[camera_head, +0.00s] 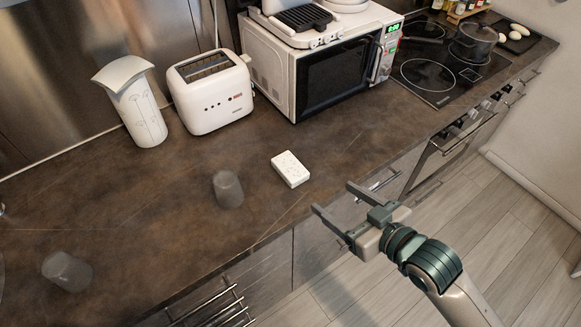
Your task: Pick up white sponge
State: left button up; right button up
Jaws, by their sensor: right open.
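A white sponge (290,169), a small flat block with specks, lies on the dark brown counter (200,240) near its front edge, in the middle of the head view. My right gripper (331,196) is open and empty, to the right of and below the sponge in the picture, apart from it. Its two fingers are spread toward the counter. My left gripper is not in view.
A grey translucent cup (228,189) stands left of the sponge; another (67,271) is at lower left. A cooktop (440,70) is at right.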

jog(key=shift+w+f, duration=0.1)
jog(key=shift+w, duration=0.05)
jog(key=p, duration=0.3)
send_near(296, 172)
jog(key=x, duration=0.3)
jog(key=shift+w+a, duration=0.15)
jog(key=shift+w, duration=0.15)
jog(key=shift+w+a+f, duration=0.25)
jog(key=shift+w+a, duration=0.05)
jog(key=shift+w, duration=0.1)
jog(key=shift+p+x, duration=0.75)
jog(key=shift+x, duration=0.2)
jog(key=shift+p+x, duration=0.5)
jog(key=shift+x, duration=1.2)
jog(key=shift+s, duration=0.1)
jog(key=c, duration=1.2)
